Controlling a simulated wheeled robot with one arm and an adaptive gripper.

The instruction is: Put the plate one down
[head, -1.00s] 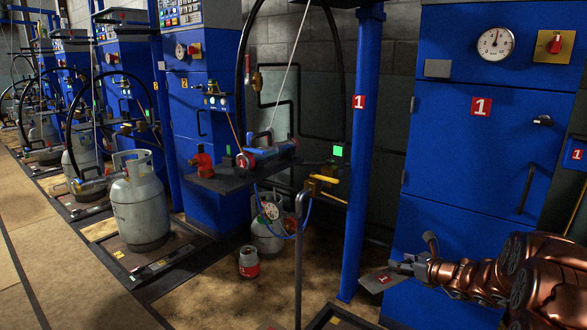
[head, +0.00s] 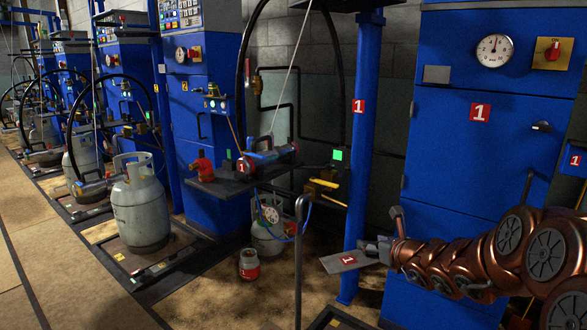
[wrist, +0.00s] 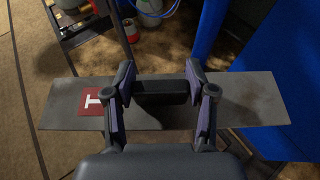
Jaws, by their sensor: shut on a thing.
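Plate one (head: 343,262) is a flat grey metal plate with a red square marked 1. In the head view it is in the air, left of the right-hand blue cabinet and in front of the blue post. My gripper (head: 384,250) is at its right end in that view. In the wrist view the plate (wrist: 250,105) lies crosswise below the fingers, its red mark on the left. My gripper (wrist: 160,80) is shut on a dark block-like handle (wrist: 160,97) at the middle of the plate. The fingers hide part of the plate.
The blue post (head: 360,150) and blue cabinet (head: 470,170) stand close to the arm. A thin grey pole (head: 299,265) rises left of the plate. A small red-and-grey cylinder (head: 249,265) and a larger one (head: 270,243) stand behind it. Some brown floor is bare.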

